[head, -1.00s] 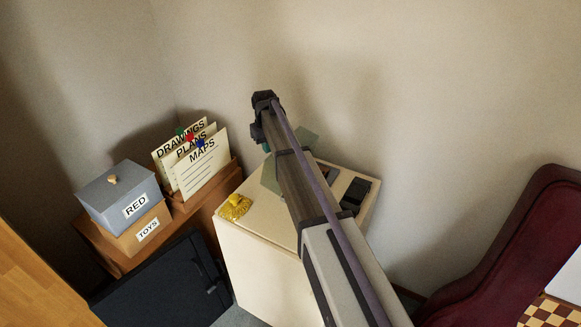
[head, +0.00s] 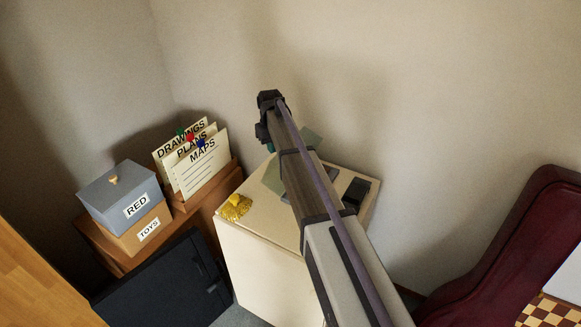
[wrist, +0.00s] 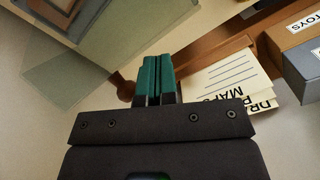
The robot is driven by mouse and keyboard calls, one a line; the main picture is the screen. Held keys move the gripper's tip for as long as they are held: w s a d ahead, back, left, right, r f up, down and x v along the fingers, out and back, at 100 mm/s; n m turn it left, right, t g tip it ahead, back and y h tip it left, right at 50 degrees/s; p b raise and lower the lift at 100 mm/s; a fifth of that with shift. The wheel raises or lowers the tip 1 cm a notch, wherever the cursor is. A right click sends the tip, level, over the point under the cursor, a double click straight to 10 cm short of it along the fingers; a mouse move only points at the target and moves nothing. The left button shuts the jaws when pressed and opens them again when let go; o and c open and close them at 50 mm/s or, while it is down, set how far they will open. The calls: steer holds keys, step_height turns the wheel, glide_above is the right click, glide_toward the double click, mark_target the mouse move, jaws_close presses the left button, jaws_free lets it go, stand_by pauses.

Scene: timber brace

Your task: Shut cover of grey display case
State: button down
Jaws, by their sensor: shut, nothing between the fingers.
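The display case stands on the cream cabinet (head: 270,245), mostly hidden behind my arm in the head view. A greenish see-through panel, seemingly its cover, shows on both sides of the arm (head: 273,178). In the wrist view, part of the case (wrist: 118,28) is at the top left, and the see-through panel (wrist: 58,82) juts out past the cabinet top, so the cover looks open. My gripper (head: 270,147) is beyond the panel in the head view. Its teal fingers (wrist: 158,75) are shut and empty, beside the panel in the wrist view; I see no contact.
A yellow tasselled object (head: 236,207) and a black object (head: 355,192) lie on the cabinet top. To the left are a file holder with cards (head: 197,160), a grey RED box (head: 120,195) and a TOYS box (head: 140,235). Walls close in behind.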

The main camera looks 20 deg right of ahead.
steer(key=shift+s+d+r, duration=0.25)
steer(key=shift+s+d, duration=0.1)
steer(key=shift+s, duration=0.05)
steer(key=shift+s+d+r+p, duration=0.25)
steer(key=shift+s+d+p, duration=0.15)
steer(key=shift+s+d, duration=0.2)
steer(key=shift+s, duration=0.1)
stand_by(0.4)
steer(key=shift+s+d+r, duration=0.1)
steer(key=shift+s+d, duration=0.2)
steer(key=shift+s, duration=0.1)
steer(key=shift+s+d, duration=0.15)
steer(key=shift+d, duration=0.05)
steer(key=shift+s, duration=0.1)
steer(key=shift+s+d, duration=0.5)
steer(key=shift+s, duration=0.05)
